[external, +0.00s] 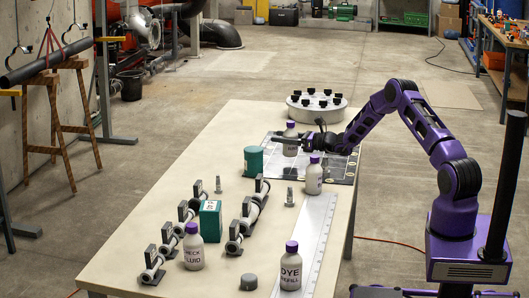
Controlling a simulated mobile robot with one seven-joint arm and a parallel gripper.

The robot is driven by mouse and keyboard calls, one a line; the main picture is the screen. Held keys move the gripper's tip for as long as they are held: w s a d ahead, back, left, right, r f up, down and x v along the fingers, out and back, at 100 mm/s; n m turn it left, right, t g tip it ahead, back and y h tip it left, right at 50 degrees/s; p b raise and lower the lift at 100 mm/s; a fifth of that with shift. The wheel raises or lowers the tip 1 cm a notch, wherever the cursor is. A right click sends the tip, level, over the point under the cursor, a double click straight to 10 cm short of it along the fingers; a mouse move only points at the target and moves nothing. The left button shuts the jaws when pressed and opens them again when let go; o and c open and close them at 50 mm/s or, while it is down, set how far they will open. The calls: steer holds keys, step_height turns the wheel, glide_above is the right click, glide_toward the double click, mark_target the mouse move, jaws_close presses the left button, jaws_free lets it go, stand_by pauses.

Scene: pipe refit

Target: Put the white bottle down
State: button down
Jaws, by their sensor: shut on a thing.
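My gripper (289,140) is at the far part of the table, shut around a white bottle (290,151) with a purple cap. The bottle is upright, over the left side of a dark gridded mat (343,178). I cannot tell whether its base touches the mat. A finger hides part of its upper body. Three similar white bottles with purple caps stand on the table: one (314,180) near the mat's front edge, one labelled DYE REFILL (291,274) at the front right, and one (194,255) at the front left whose label partly reads FLUID.
A teal can (253,162) stands left of the mat. A white round holder (316,109) with several black-topped items is behind it. A teal box (210,222) stands between clamped pipe pieces (235,232). A white ruler strip (310,235) and grey cap (249,282) lie nearer the front.

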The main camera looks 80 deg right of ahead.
mark_target(296, 133)
steer(key=shift+f, duration=1.6)
steer(key=shift+c, duration=0.4)
jaws_free()
steer(key=shift+r, duration=0.1)
steer(key=shift+s, duration=0.2)
steer(key=s, duration=0.5)
steer(key=shift+a, duration=0.25)
steer(key=r, duration=0.4)
steer(key=r+p, duration=0.1)
steer(key=r, duration=0.2)
steer(key=shift+w, duration=0.25)
